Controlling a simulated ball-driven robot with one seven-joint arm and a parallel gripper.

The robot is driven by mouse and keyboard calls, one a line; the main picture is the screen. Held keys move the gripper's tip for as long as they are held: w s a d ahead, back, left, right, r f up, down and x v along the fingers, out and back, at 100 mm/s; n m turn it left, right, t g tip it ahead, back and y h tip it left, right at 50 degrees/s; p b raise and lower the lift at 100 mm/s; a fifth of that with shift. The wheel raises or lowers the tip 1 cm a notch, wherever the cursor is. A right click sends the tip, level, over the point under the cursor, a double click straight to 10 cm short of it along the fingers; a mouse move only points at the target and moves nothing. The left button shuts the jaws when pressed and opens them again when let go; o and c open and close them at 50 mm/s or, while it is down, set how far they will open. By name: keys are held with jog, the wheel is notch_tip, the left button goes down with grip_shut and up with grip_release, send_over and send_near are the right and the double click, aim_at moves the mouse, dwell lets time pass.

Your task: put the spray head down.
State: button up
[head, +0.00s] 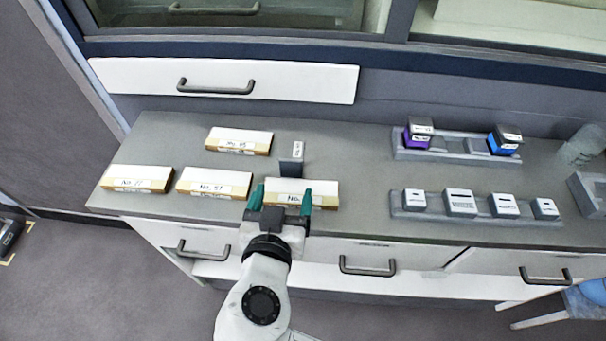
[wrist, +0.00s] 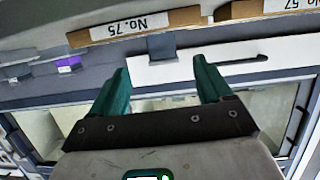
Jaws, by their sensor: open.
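My gripper (head: 282,195) is open, with its two green fingers apart over the near-right labelled box. In the wrist view my gripper (wrist: 161,68) has nothing between its fingers. A small dark grey block with a white label (head: 291,165) stands on the grey counter, just behind that box; it may be the spray head, but I cannot tell for sure. It is apart from my fingers. In the wrist view the grey block (wrist: 161,46) shows partly, beside the box marked No. 75 (wrist: 135,27).
Other labelled boxes, No. 77 (head: 137,179), No. 57 (head: 213,182) and one behind (head: 239,141), lie on the counter (head: 345,150). A rack (head: 452,156) holds a purple and a blue unit. A front rack (head: 480,212) holds several white-topped blocks. Counter between boxes and racks is clear.

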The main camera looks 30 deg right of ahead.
aim_at(290, 168)
jog(key=shift+s+a+f, duration=0.2)
jog(key=shift+s+f, duration=0.1)
jog(key=shift+f, duration=0.15)
jog(key=p+x, duration=0.1)
jog(key=x, duration=0.4)
jog(key=shift+a, duration=0.1)
jog(key=shift+w+d+p, duration=0.3)
jog(key=shift+w+d, duration=0.1)
jog(key=shift+w, duration=0.1)
jog(key=x, duration=0.1)
jog(key=p+x, duration=0.1)
jog(key=x, duration=0.1)
jog(key=shift+w+d+r, duration=0.15)
jog(key=shift+w+r, duration=0.05)
jog(key=shift+w, duration=0.05)
jog(key=shift+w+d+f, duration=0.2)
jog(key=shift+w, duration=0.1)
jog(key=c, duration=1.2)
jog(key=shift+c, duration=1.2)
jog(key=shift+r, duration=0.1)
